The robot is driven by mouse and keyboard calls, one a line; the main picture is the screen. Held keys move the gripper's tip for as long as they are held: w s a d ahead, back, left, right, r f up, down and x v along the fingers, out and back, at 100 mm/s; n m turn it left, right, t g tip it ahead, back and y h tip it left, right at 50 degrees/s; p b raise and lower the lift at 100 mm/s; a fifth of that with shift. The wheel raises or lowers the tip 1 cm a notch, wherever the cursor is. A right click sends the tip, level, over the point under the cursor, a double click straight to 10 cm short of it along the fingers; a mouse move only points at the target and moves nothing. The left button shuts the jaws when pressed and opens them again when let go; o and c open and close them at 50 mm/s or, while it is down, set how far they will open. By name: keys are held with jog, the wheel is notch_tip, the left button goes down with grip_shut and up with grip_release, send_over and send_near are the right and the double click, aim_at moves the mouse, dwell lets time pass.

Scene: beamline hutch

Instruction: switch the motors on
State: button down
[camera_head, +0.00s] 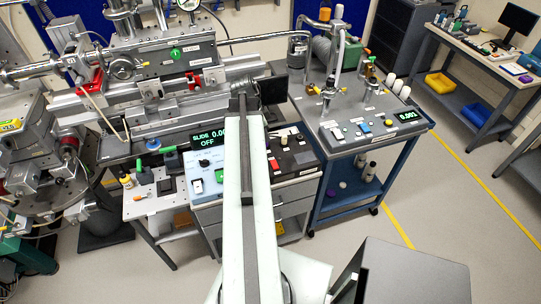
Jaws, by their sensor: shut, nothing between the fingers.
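A control box (205,172) stands on a drawer cabinet at the centre. Its display (209,138) reads "SLIDE 0.0…" with "OFF" below, and my arm hides its right edge. Its face carries a white-and-black switch (197,186) and a green control (220,175). A dark panel (296,158) to the right of my arm has a red control and several small knobs. Labels are too small to read, so I cannot tell which control is for the motors. My gripper (243,99) is shut and empty, beyond the control box in the picture. Its contact with anything is unclear.
A blue cart (362,140) with pipes, switches and a "0.00…" display stands to the right. Metal beamline equipment (150,75) fills the back left. A dark box (405,275) is at front right. Floor right of the cart is clear.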

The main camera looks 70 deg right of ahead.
aim_at(273, 162)
jog(key=b+x, duration=1.2)
jog(key=x, duration=0.1)
jog(key=shift+w+a+f, duration=0.15)
jog(key=shift+w+a, duration=0.2)
jog(key=shift+w, duration=0.05)
jog(key=shift+f+b, duration=0.4)
jog(key=shift+b, duration=0.3)
jog(key=shift+f, duration=0.1)
jog(key=shift+w+f+b, duration=0.1)
jog(key=shift+f+b, duration=0.15)
jog(key=shift+b, duration=0.1)
jog(key=shift+r, duration=0.2)
jog(key=shift+a, duration=0.1)
